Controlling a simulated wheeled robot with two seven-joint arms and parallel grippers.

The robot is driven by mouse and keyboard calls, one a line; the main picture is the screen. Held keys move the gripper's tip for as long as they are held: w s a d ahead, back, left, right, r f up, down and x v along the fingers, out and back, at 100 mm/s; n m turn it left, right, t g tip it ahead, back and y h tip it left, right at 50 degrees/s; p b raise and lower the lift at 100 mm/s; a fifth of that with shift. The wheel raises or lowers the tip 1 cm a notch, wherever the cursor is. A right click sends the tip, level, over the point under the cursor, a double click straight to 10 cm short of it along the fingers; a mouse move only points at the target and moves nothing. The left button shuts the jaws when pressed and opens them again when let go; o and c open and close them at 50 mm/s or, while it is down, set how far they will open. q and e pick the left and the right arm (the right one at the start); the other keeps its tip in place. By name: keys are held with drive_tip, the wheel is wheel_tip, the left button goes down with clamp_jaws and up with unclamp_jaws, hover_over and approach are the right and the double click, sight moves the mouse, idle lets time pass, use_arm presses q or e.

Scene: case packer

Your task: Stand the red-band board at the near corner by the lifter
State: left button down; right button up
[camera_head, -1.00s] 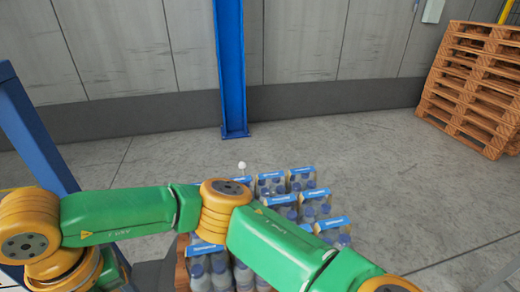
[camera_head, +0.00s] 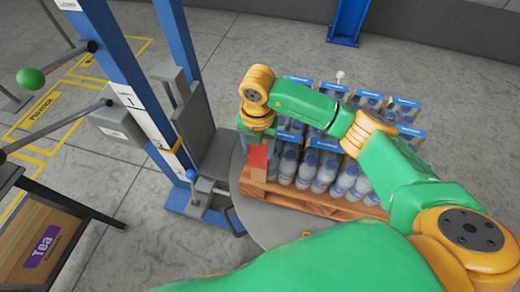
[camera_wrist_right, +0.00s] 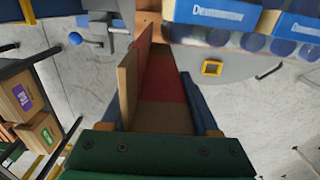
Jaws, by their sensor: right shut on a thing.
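The red-band board (camera_head: 258,158) is an angled tan board with a red stretch. In the head view it hangs or stands upright at the pallet's near left corner, on the side of the blue lifter (camera_head: 128,70). My right gripper (camera_head: 256,132) is shut on it from above. The right wrist view shows the board (camera_wrist_right: 163,88) between the fingers, its far end close to the pallet edge. I cannot tell whether it touches the pallet or floor. My left gripper is not in view.
Bottle packs (camera_head: 325,165) with blue labels fill the wooden pallet (camera_head: 310,203), which rests on a grey round plate (camera_head: 275,225). A green ball knob (camera_head: 31,78) juts out at the left. A Tea box (camera_head: 42,243) sits on a dark rack at lower left.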

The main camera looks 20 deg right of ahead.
wheel_tip(320, 180, down, 4)
drive_tip(key=shift+w+d+r, duration=0.1)
drive_tip(key=shift+d, duration=0.05)
drive_tip(key=o, duration=1.2)
drive_tip(key=shift+r, duration=0.1)
wheel_tip(320, 180, up, 12)
drive_tip(key=shift+r+b, duration=0.15)
drive_tip(key=shift+b, duration=0.35)
